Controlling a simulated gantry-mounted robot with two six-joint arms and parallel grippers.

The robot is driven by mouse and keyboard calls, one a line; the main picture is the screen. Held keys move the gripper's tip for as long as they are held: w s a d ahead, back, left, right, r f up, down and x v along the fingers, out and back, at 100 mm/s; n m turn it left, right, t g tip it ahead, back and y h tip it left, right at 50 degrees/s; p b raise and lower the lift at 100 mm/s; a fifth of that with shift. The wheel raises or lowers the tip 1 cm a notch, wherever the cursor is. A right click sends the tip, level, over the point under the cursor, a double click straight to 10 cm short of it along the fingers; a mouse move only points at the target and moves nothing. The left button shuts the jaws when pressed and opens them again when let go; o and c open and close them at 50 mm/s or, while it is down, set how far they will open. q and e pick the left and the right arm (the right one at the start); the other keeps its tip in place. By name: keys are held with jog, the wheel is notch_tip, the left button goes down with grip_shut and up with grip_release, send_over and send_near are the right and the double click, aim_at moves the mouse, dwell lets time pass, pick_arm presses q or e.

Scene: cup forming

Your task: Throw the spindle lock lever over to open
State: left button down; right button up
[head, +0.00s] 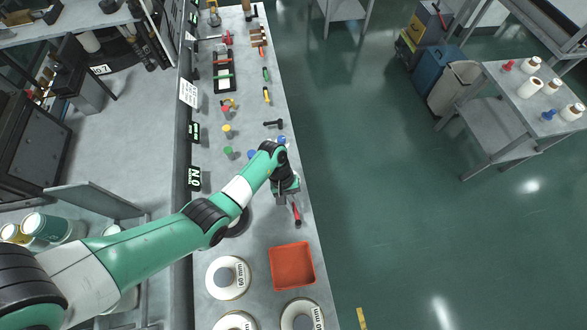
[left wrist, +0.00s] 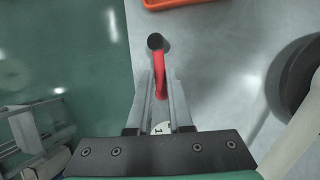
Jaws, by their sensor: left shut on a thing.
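A lever with a red arm and a dark round knob shows in the left wrist view (left wrist: 158,72). In the head view the red lever (head: 296,212) sticks out below my left gripper (head: 287,194), near the right edge of the bench. My left gripper, which also shows in the left wrist view (left wrist: 161,95), has its two fingers on either side of the red arm and is shut on it. The lever's base is hidden under the gripper. My right gripper is in neither view.
Small coloured knobs and tools line the bench (head: 250,120) toward the top. Open green floor (head: 400,220) is on the right.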

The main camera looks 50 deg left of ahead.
pick_arm(q)
jog(key=c, duration=0.8)
grip_release()
jog(key=shift+c, duration=0.2)
jog(key=p+v, duration=0.2)
jog(key=v, duration=0.9)
jog(key=shift+r, duration=0.25)
jog(key=shift+a, duration=0.1)
